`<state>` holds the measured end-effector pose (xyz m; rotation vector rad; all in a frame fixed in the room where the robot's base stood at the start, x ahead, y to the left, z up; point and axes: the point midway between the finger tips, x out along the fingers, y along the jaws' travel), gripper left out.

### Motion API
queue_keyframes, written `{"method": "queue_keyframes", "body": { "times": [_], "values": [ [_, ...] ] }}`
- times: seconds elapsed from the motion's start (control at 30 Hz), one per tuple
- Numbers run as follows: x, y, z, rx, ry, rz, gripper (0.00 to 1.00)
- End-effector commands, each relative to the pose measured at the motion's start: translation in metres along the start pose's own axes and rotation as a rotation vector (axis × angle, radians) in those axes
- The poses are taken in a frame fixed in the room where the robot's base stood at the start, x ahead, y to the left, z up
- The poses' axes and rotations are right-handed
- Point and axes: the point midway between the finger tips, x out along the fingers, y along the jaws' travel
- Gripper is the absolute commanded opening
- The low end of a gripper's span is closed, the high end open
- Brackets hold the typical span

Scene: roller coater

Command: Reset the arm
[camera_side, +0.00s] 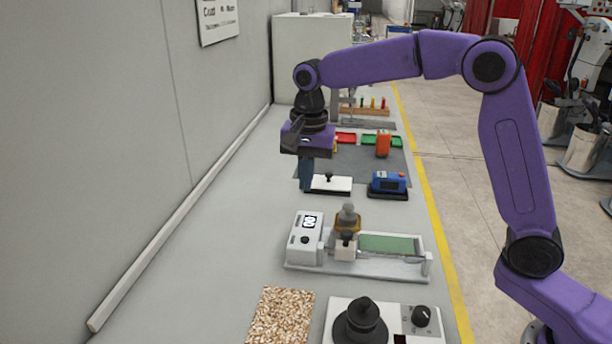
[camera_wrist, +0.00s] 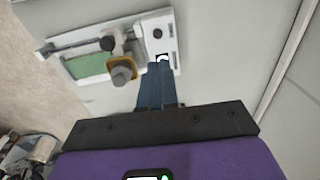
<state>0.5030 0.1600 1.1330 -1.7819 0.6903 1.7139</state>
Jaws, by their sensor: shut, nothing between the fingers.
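My gripper (camera_side: 305,187) hangs from my bent purple arm, pointing down above the bench, near a white plate with a black knob (camera_side: 329,184). Its blue fingers are together with nothing between them. They also show in the wrist view (camera_wrist: 160,68), where they overlap the near edge of the roller coater. The roller coater (camera_side: 358,247) lies nearer the side camera, with a white control box, a green bed and an amber bottle (camera_side: 347,220). It also shows in the wrist view (camera_wrist: 105,62). Whether the fingertips touch anything below is hard to tell.
A blue device (camera_side: 388,184) stands right of the white plate. Farther back are red and green trays (camera_side: 372,139) and an orange device (camera_side: 383,144). A grainy tan mat (camera_side: 280,315) and a dark knobbed unit (camera_side: 362,322) sit in front. The bench left of the coater is clear, bounded by a wall.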

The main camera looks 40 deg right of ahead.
Motion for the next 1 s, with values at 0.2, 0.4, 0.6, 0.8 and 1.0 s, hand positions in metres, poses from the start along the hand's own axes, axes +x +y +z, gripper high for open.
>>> {"method": "queue_keyframes", "body": {
  "times": [0.2, 0.4, 0.6, 0.8, 1.0],
  "values": [
    [0.0, 0.0, 0.0, 0.0, 0.0, 0.0, 0.0],
    [0.0, 0.002, 0.002, -0.016, 0.0, 0.0, 0.0],
    [-0.002, 0.026, 0.03, -0.219, -0.005, 0.0, 0.0],
    [0.0, 0.073, 0.071, -0.564, -0.012, -0.001, 0.0],
    [0.005, 0.131, 0.106, -0.907, -0.019, -0.003, 0.0]
  ]
}}
